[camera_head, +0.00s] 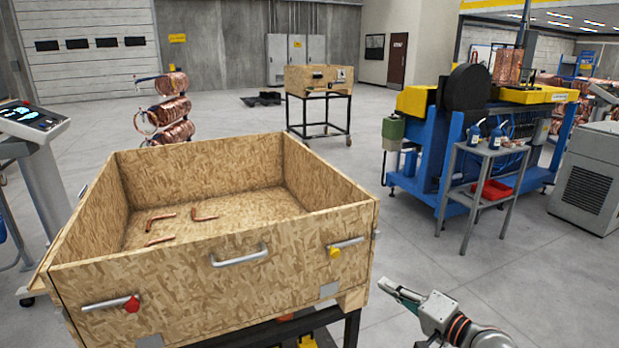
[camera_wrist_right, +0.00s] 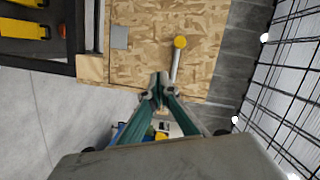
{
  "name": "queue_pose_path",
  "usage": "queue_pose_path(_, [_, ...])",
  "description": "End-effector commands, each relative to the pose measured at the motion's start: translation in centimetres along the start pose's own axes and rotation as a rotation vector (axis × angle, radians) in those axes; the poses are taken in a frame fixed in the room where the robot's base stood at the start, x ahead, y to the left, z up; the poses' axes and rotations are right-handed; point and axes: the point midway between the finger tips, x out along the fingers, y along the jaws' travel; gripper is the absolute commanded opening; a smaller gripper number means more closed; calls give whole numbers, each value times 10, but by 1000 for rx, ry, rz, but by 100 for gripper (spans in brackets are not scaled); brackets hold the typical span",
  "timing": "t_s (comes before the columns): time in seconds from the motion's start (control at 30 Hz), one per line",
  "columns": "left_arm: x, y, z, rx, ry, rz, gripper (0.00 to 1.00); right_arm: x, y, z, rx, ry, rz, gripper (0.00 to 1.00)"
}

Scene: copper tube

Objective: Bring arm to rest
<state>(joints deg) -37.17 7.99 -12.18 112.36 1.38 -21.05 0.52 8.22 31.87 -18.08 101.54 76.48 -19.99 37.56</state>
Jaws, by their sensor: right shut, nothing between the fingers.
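My right gripper (camera_head: 388,287) is at the lower right of the head view, beside the right front corner of a wooden crate (camera_head: 190,293) and apart from it. Its green fingers are shut and empty; the fingertips also show in the right wrist view (camera_wrist_right: 158,88), with the crate's outer wall (camera_wrist_right: 138,62) behind them. Several bent copper tubes lie on the crate floor, among them one at the left (camera_head: 160,217) and one at the right (camera_head: 204,216). My left gripper is not in view.
The crate has metal handles (camera_head: 240,257), a red knob (camera_head: 132,304) and a yellow knob (camera_head: 335,253). A blue and yellow machine (camera_head: 460,130) and a grey side table (camera_head: 487,152) stand at the right. A control console (camera_head: 35,120) is at the left. The floor between crate and machine is clear.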

Motion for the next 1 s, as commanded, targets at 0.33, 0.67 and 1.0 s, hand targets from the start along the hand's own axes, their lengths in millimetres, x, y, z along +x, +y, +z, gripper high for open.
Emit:
queue_pose_path(0.33, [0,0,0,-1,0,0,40,-88,137,165,-628,-73,288,0])
queue_pose_path(0.67, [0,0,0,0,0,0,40,-188,196,252,-1136,-236,517,0])
queue_pose_path(1.0, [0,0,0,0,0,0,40,-205,202,262,-1226,-276,551,0])
